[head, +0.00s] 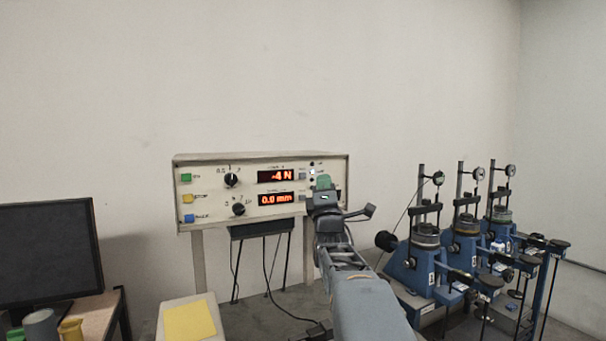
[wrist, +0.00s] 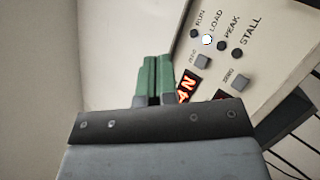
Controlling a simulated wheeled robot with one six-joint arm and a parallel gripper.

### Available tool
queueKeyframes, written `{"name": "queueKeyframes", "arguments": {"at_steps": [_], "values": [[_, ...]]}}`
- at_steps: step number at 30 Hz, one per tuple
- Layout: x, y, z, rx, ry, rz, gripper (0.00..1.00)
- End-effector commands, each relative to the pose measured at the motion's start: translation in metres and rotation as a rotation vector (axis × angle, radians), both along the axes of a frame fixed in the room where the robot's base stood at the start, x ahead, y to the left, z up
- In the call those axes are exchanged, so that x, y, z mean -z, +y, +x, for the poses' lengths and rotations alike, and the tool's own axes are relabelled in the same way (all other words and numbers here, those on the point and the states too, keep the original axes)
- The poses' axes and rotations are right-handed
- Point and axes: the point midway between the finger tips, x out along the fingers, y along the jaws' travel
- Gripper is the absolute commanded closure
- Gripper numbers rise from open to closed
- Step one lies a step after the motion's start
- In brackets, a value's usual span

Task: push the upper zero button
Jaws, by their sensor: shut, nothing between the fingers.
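The control box (head: 215,168) is a cream panel with two red displays, the upper reading -4 N and the lower 0.0 mm. The upper zero button (head: 302,174) is a small grey square right of the upper display. It also shows in the wrist view (wrist: 203,61), to the right of my fingertips. The lower zero button (head: 302,198) sits below it, and in the wrist view (wrist: 241,81) it is farther right. My gripper (head: 323,182) is shut and empty, its green fingertips (wrist: 157,58) together. It appears just right of the upper button, apart from it in the picture; depth is unclear.
Indicator lamps (wrist: 208,40) line the panel beside the buttons; the LOAD one is lit white. Knobs (head: 231,180) and green, yellow and blue buttons (head: 186,199) are at the panel's left. Blue lever machines (head: 415,270) stand right. A monitor (head: 45,250) is far left.

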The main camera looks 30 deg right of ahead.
Motion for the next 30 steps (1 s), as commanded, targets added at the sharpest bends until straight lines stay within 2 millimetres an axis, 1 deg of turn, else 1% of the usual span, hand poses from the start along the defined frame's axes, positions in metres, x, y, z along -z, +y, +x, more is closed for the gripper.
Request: {"name": "queueKeyframes", "arguments": {"at_steps": [1, 5, 9, 15, 21, 30], "values": [[-0.005, -0.001, 0.007, -0.002, 0.003, 0.002, 1.0], [-0.006, -0.003, 0.024, -0.001, 0.002, 0.002, 1.0], [-0.005, -0.005, 0.041, -0.002, 0.003, 0.002, 1.0], [-0.001, -0.008, 0.06, 0.0, 0.0, 0.001, 1.0], [-0.001, -0.009, 0.07, 0.0, 0.0, 0.0, 1.0], [0.0, -0.01, 0.073, 0.0, 0.0, 0.0, 1.0]]}}
